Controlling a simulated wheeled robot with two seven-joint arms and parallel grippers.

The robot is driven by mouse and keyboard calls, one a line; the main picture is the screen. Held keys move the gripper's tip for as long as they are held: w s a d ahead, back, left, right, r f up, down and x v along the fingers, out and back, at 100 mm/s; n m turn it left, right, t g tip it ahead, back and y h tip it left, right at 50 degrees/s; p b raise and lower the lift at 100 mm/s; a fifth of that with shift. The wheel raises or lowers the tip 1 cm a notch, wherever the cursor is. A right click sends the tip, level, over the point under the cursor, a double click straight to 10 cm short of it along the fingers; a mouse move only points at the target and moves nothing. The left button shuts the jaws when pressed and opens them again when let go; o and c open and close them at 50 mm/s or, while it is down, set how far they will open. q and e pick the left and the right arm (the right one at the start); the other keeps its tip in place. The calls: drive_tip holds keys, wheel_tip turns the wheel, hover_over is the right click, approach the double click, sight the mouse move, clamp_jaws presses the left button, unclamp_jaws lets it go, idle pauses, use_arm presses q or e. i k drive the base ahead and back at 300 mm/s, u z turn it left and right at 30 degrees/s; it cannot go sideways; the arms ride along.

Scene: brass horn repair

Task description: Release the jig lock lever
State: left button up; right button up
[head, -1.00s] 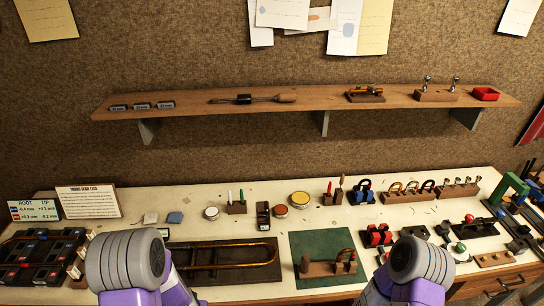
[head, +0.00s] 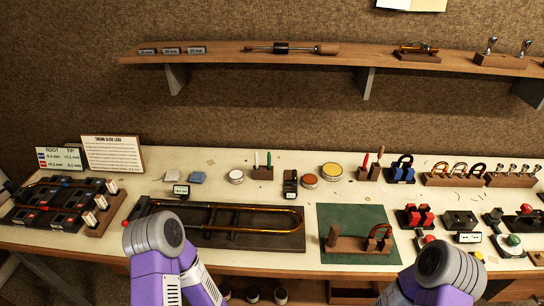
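A dark jig plate (head: 270,239) lies on the bench at centre left, with a long brass slide tube (head: 262,228) on it. A small red knob (head: 125,224) shows at the plate's left end, partly close to my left arm. Another dark fixture (head: 518,222) with a red ball-topped part (head: 526,209) stands at the right edge. I cannot tell for sure which part is the jig lock lever. My two arms rise from the bottom of the picture, but neither gripper's fingers show.
A black gauge fixture (head: 58,206) fills the bench's left end. A green mat (head: 355,216) with a wooden block (head: 350,245) lies right of the jig plate. Small tins, pens and horn parts line the back. A wooden shelf (head: 225,52) runs above.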

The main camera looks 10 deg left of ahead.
sight(137, 206)
drive_tip(key=u, duration=1.55)
drive_tip(key=k, duration=0.5)
drive_tip(key=u, duration=1.25)
drive_tip(key=i, duration=0.95)
drive_tip(key=z, duration=1)
